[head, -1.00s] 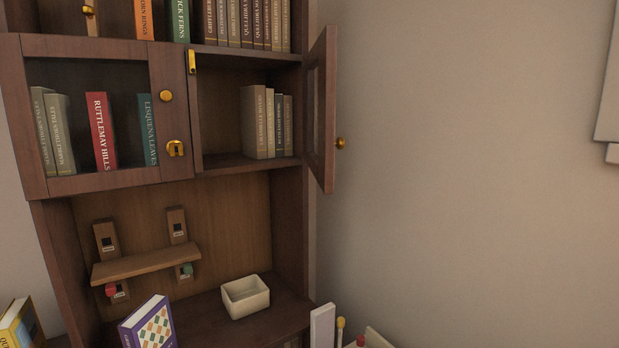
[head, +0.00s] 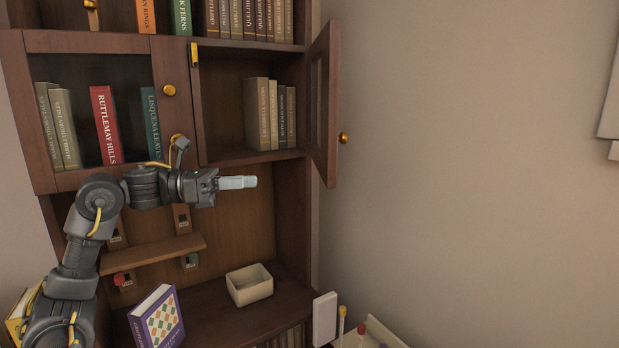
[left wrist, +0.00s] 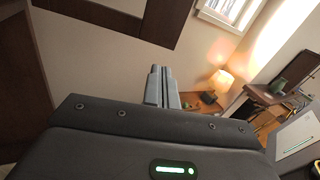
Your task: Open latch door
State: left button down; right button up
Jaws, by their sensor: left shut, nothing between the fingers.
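The wooden cabinet has a right door (head: 323,100) that stands swung open to the right, with a round brass knob (head: 344,138) on its edge. The left door (head: 106,42) is closed, with a brass knob (head: 169,90) at its right side. The brass latch (head: 177,139) below that knob is mostly hidden behind my left wrist. A brass latch piece (head: 194,56) hangs on the middle post. My left gripper (head: 252,182) is shut and empty, pointing right, below the open compartment. Its shut fingers also show in the left wrist view (left wrist: 161,88). My right gripper is not in view.
Books stand behind the left door and in the open compartment (head: 270,115). Below are a small wooden shelf (head: 160,252), a cream bowl (head: 249,288) and a purple puzzle book (head: 158,318).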

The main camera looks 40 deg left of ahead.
pick_arm(q)
jog(key=s+r+m, duration=0.2)
jog(key=p, duration=1)
send_near(325, 174)
jog(key=shift+n+g, duration=0.3)
jog(key=x, duration=0.3)
jog(key=r+x, duration=0.1)
jog(key=x, duration=0.1)
jog(key=shift+w+d, duration=0.15)
jog(key=shift+d, duration=0.2)
jog(key=shift+w+d+f, duration=0.2)
jog(key=shift+w+d, duration=0.1)
jog(key=shift+w, duration=0.05)
jog(key=shift+w+f, duration=0.1)
jog(key=shift+d, duration=0.1)
